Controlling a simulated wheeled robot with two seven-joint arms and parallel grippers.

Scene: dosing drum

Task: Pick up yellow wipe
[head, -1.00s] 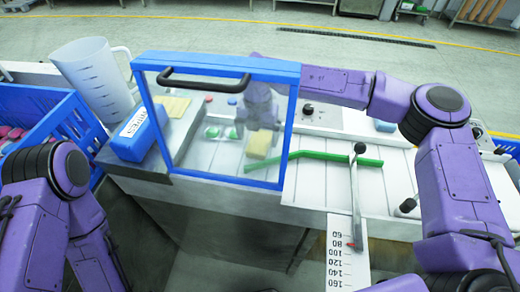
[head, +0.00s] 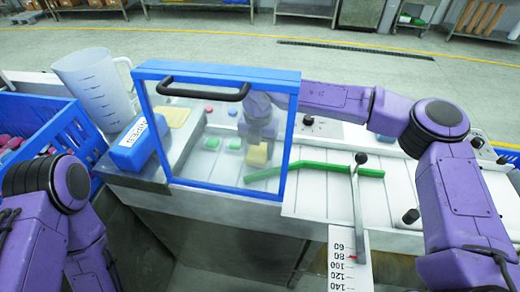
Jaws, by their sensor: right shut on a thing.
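A yellow wipe (head: 257,155), folded into a small block, is behind the clear blue-framed guard (head: 289,110). My right gripper (head: 258,140) reaches in behind the guard from the right and is shut on the wipe, pointing down. Its fingertips are blurred by the clear panel, and I cannot tell whether the wipe touches the surface below. A second, flat yellow piece (head: 174,113) lies on the metal top next to the blue wipes box (head: 138,143). My left arm shows at the lower left, but its gripper is out of view.
A clear measuring jug (head: 95,88) and a blue crate (head: 68,122) stand at the left. The guard has a black handle (head: 203,93). To its right are a green strip (head: 335,170), an upright lever (head: 357,205) and a numbered scale (head: 345,265).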

